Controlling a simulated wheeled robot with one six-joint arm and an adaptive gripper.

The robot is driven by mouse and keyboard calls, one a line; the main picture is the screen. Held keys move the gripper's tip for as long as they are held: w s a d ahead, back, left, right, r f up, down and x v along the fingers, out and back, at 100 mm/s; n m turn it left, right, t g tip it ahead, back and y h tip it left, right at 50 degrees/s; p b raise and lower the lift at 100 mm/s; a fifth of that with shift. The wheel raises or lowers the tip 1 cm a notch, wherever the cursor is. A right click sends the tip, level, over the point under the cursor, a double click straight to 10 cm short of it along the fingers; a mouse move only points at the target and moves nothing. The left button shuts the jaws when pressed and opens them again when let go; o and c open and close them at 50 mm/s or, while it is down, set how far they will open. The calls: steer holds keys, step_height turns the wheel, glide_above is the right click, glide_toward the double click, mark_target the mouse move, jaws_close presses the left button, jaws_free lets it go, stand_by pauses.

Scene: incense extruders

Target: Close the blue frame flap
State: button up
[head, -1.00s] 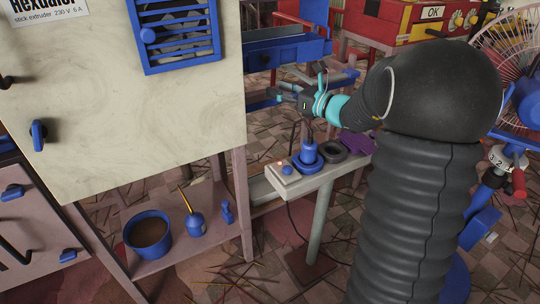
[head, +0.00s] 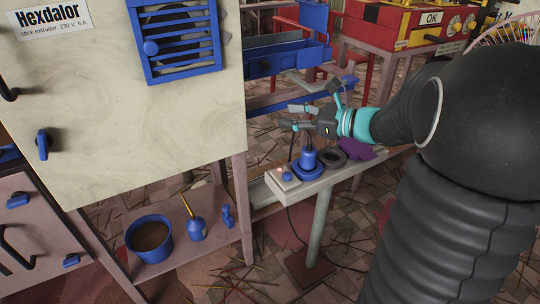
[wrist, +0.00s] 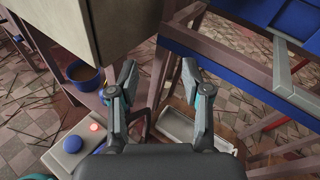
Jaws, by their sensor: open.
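The blue frame (head: 285,62) stands behind the cream machine's right side. An upright blue panel (head: 313,17) at its right end may be the flap; I cannot tell how far it is open. In the wrist view a blue rail (wrist: 215,62) crosses the upper right, with a blue panel (wrist: 280,14) beyond it. My gripper (head: 289,116) is below and in front of the blue frame, fingers pointing left, apart from it. In the wrist view my gripper (wrist: 160,76) has its fingers spread with nothing between them.
The cream extruder cabinet (head: 120,120) fills the left. A blue bowl (head: 149,234) and oil can (head: 196,228) sit on the low shelf. A red machine (head: 395,22) stands behind.

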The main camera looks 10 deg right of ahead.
steer(key=s+a+n+g+h+p, duration=0.1)
steer(key=s+a+n+g, duration=0.2)
steer(key=s, duration=0.4)
steer(key=s+a+n+g+h+p, duration=0.2)
steer(key=s+a+n+g, duration=0.1)
steer(key=s+a+n, duration=0.2)
steer(key=s+n, duration=0.2)
steer(key=shift+s+a+f+n+h, duration=0.15)
steer(key=shift+a+f+n+h, duration=0.15)
steer(key=shift+a+n, duration=0.1)
steer(key=s+d+f+n+g+h+p, duration=0.1)
steer(key=s+d+f+n+h, duration=0.35)
steer(key=s+d+n, duration=0.2)
steer(key=s+r+n+t+h+p, duration=0.2)
steer(key=s+r+n+h, duration=0.2)
steer(key=s+r+n, duration=0.1)
steer(key=shift+s+r+n, duration=0.3)
steer(key=shift+n, duration=0.45)
